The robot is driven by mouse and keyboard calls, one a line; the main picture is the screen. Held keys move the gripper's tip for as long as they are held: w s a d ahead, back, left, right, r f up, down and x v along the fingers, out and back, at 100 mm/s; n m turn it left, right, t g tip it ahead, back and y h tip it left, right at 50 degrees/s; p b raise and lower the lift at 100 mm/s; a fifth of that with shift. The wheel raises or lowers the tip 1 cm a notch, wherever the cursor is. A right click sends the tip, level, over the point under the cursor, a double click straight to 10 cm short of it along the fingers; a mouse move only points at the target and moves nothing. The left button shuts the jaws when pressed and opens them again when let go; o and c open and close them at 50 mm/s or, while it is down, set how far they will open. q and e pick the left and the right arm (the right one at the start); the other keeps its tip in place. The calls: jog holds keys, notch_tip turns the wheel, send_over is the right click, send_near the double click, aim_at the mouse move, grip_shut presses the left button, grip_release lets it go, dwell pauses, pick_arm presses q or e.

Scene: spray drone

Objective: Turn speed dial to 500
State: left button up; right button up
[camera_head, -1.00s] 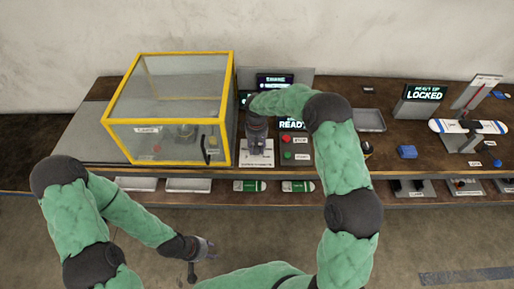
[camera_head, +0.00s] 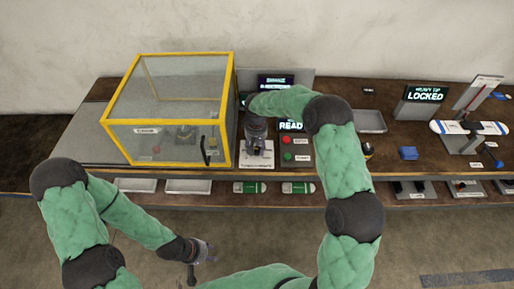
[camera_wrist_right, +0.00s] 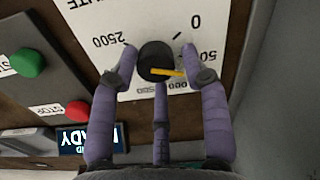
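The speed dial (camera_wrist_right: 155,60) is a round black knob with a yellow pointer on a white scale plate (camera_wrist_right: 125,22), shown upside down in the right wrist view. The pointer aims right, close to a partly hidden mark starting with 50; 0 and 2500 are also readable. My right gripper (camera_wrist_right: 160,62) has three purple fingers spread around the knob, with small gaps at its sides. In the head view, my right gripper (camera_head: 256,146) hangs over the plate and hides the dial. My left gripper (camera_head: 208,252) is low in front of the bench; its finger state is unclear.
A yellow-framed clear box (camera_head: 170,110) stands just left of the dial. Green (camera_wrist_right: 28,62) and red (camera_wrist_right: 78,112) buttons sit beside the plate, near a READY display (camera_head: 291,126).

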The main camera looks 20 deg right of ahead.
aim_at(256, 148)
pick_arm(q)
jog(key=shift+w+a, duration=0.1)
pick_arm(e)
jog(key=shift+w+a, duration=0.1)
jog(key=shift+r, duration=0.2)
notch_tip(256, 148, up, 12)
jog(key=shift+f, duration=0.25)
dwell(0.4)
